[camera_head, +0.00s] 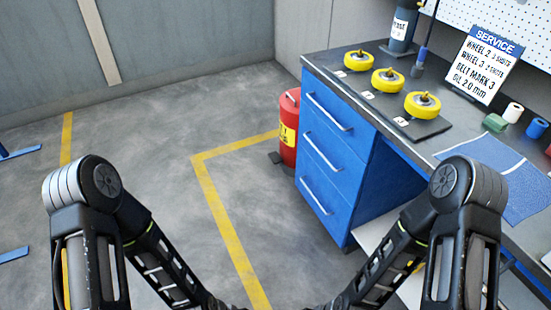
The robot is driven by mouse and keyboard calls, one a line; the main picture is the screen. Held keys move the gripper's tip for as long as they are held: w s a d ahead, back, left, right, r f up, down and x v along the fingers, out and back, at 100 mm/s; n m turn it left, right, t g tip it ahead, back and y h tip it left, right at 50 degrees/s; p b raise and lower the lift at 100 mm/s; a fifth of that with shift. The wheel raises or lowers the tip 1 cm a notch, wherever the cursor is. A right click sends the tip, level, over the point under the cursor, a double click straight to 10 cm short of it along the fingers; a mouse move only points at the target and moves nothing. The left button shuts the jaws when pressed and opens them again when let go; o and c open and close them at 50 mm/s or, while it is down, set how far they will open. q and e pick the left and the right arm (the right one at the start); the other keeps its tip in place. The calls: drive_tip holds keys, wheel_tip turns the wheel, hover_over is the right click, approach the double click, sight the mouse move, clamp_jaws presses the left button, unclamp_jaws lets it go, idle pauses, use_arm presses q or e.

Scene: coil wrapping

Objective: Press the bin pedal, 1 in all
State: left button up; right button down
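A red bin (289,130) with a yellow label stands on the floor against the left side of the blue drawer cabinet. A dark pedal (276,158) sticks out at the foot of the bin on its left side. The bin's lid looks closed. My two arms come in from the lower left and lower right, and their forearms run down toward the bottom middle. Both grippers are out of the picture below the bottom edge. Neither arm touches the bin.
The workbench (452,144) with a blue drawer cabinet (333,155) fills the right side. It carries several yellow wheels (388,80), a service sign (483,62) and a blue mat (508,183). Yellow lines (222,205) mark the open grey floor left of the bin.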

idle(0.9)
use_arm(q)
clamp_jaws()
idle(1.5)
